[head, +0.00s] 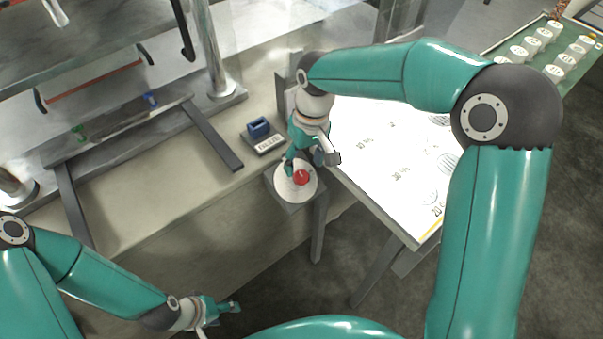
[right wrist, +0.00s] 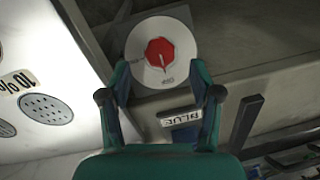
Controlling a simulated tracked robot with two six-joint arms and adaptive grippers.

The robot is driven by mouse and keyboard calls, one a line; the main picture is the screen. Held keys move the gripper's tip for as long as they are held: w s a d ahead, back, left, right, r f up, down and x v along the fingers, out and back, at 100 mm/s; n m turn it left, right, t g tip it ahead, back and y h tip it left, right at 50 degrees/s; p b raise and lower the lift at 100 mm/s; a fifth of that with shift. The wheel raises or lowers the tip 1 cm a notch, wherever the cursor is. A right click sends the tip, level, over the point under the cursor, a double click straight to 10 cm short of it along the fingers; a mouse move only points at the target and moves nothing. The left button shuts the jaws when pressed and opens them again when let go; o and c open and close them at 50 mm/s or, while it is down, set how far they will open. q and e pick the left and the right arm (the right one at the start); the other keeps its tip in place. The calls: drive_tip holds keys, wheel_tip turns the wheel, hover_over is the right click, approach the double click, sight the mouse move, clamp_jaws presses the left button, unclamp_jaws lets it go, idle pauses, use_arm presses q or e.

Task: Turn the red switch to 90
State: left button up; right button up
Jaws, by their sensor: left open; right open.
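The red switch (head: 301,177) is a red knob on a round white dial (head: 293,192), on a grey block beside the bench. In the right wrist view the red switch (right wrist: 160,53) shows a pale pointer line, with the white dial (right wrist: 184,37) around it. My right gripper (head: 299,165) is open just above the dial, close to the switch; in the right wrist view its two fingers (right wrist: 160,78) stand apart on either side below the knob. Whether they touch it I cannot tell. My left gripper (head: 234,306) is open and empty at the lower left, away from the switch.
A blue switch (head: 258,129) with a label stands on the bench behind the dial. A lit white panel (head: 385,150) with printed marks lies to the right. A green tray (head: 574,86) with several white round pieces is at the far right. A dark metal frame is at the left.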

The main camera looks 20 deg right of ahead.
sight(302, 175)
drive_tip(key=f, duration=0.4)
drive_tip(key=shift+a+f, duration=0.25)
drive_tip(key=shift+f, duration=0.15)
drive_tip(key=c, duration=1.2)
drive_tip(key=shift+o, duration=0.2)
